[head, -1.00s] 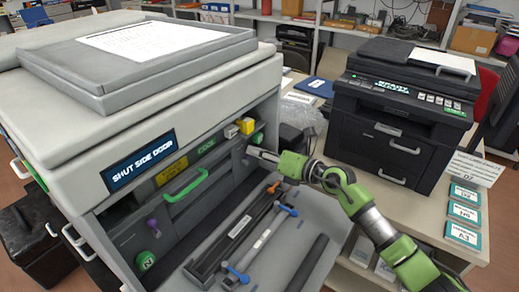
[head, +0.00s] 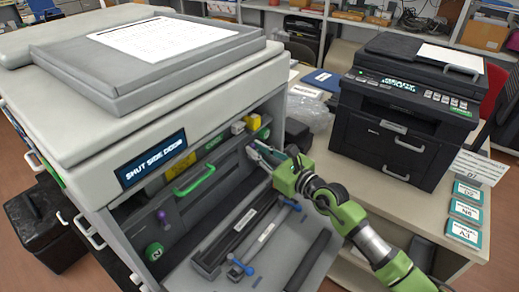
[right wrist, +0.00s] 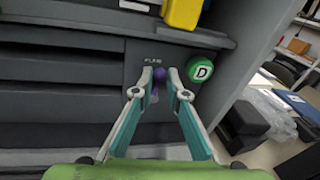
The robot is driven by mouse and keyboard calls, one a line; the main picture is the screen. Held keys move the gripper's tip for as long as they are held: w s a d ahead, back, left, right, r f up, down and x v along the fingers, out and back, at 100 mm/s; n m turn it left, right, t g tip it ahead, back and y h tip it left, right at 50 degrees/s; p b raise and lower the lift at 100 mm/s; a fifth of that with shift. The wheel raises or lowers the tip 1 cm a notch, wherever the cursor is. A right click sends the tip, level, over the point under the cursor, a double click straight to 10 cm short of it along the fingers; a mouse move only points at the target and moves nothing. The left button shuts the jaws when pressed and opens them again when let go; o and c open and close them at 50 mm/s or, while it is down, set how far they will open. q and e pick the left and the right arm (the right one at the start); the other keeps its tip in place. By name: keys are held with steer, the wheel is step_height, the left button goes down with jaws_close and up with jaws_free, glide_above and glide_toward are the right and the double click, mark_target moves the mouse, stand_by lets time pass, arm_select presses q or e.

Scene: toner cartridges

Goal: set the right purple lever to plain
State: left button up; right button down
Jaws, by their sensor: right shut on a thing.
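The right purple lever (right wrist: 160,75) shows in the right wrist view on the grey panel, just below a small label that appears to read PLAIN (right wrist: 153,60). My right gripper (right wrist: 160,82) is shut on this lever, one finger on each side. In the head view my right gripper (head: 254,150) reaches the right part of the open machine front (head: 225,175), and I cannot make out the lever there. The other purple lever (head: 163,216) is at the lower left of the machine front. My left gripper is not in view.
A green D knob (right wrist: 201,70) sits right beside the gripper's right finger. A green handle (head: 194,181) and green N knob (head: 154,251) are further left. Dark bars (head: 235,240) lie on the lowered door. A black printer (head: 405,110) stands right.

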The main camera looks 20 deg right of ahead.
steer(key=shift+s+a+n, duration=0.1)
steer(key=shift+a+n, duration=0.05)
steer(key=shift+n, duration=0.25)
steer(key=c, duration=2.3)
jaws_free()
steer(key=v, duration=1.2)
steer(key=shift+f, duration=0.1)
